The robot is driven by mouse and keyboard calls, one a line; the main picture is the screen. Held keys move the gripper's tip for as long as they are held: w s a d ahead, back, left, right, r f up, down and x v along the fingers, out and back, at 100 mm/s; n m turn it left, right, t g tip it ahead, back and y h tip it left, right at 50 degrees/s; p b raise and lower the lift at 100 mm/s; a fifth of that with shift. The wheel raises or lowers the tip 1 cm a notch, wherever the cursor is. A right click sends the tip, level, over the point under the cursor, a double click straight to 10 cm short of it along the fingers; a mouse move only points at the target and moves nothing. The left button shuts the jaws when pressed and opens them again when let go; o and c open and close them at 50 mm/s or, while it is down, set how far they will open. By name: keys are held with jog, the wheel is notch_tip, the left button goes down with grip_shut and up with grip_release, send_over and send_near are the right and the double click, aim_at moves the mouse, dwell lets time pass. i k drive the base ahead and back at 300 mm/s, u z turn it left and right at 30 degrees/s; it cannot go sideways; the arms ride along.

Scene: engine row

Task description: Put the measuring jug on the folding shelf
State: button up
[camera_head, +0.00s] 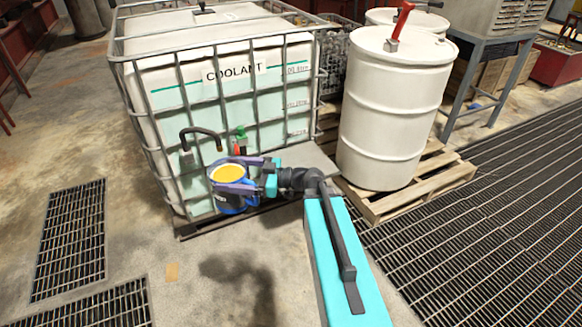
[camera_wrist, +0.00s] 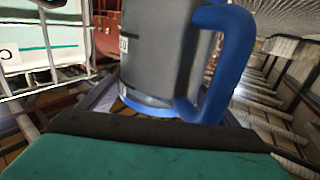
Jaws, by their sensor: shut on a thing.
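The measuring jug (camera_head: 228,201) is blue and grey, with yellow liquid showing at its open top. It is upright in front of the coolant tank's caged front. My gripper (camera_head: 236,175) is shut on the jug, with one purple finger on each side of it. In the wrist view the jug (camera_wrist: 155,50) stands between the fingers, its blue handle towards the right. A flat grey panel (camera_head: 312,160), which looks like the folding shelf, juts out level by the tank's lower right corner. My wrist hides part of it; the visible part is bare.
The caged coolant tank (camera_head: 238,95) stands behind the jug, with a bent dark pipe (camera_head: 203,133) and a green-and-red tap (camera_head: 240,138) just above it. A white drum (camera_head: 392,110) stands on a wooden pallet (camera_head: 415,190) at right. Floor in front is clear, with grates.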

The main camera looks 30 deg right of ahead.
aim_at(299, 164)
jog(key=i, duration=1)
jog(key=u, duration=0.05)
